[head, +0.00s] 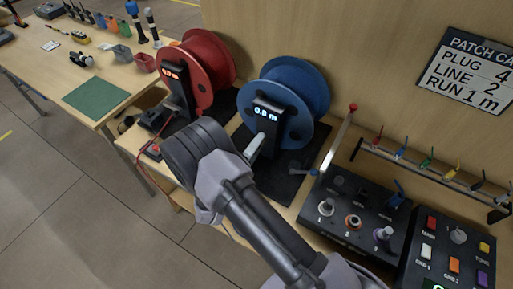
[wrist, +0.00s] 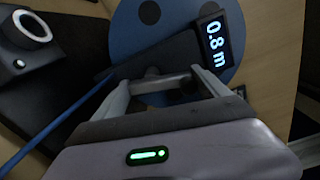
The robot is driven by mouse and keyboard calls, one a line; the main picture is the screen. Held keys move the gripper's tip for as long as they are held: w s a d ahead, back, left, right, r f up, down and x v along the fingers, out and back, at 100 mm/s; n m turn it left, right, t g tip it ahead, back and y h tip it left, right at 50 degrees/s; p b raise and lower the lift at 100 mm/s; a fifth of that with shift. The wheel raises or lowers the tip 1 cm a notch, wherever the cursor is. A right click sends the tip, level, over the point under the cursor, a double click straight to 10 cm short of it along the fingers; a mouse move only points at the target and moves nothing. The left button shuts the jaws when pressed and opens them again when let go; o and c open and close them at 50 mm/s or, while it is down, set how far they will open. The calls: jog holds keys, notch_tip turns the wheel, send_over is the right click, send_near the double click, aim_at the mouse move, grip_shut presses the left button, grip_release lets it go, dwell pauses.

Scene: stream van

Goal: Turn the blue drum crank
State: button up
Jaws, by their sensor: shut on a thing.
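The blue drum (head: 290,92) stands upright on a black base on the bench, with a black post in front whose display (head: 267,112) reads 0.8 m. In the wrist view the blue drum (wrist: 172,22) is behind the same display (wrist: 216,42). My gripper (head: 254,146) reaches the front of this drum. In the wrist view my gripper (wrist: 160,82) has its fingers on either side of a grey bar, the crank handle (wrist: 162,84), and is shut on it. In the head view my arm hides most of the crank.
A red drum (head: 205,68) stands to the left of the blue one. A black panel with knobs (head: 352,217) and a button panel (head: 447,248) lie to the right. A red-tipped lever (head: 340,137) rises beside the blue drum. A blue cable (wrist: 58,124) runs out at lower left.

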jog(key=shift+a+n, duration=0.1)
jog(key=shift+n, duration=0.9)
jog(key=o, duration=1.2)
jog(key=shift+o, duration=0.2)
jog(key=p+v, duration=0.2)
jog(key=v, duration=1.5)
jog(key=shift+s+a, duration=0.1)
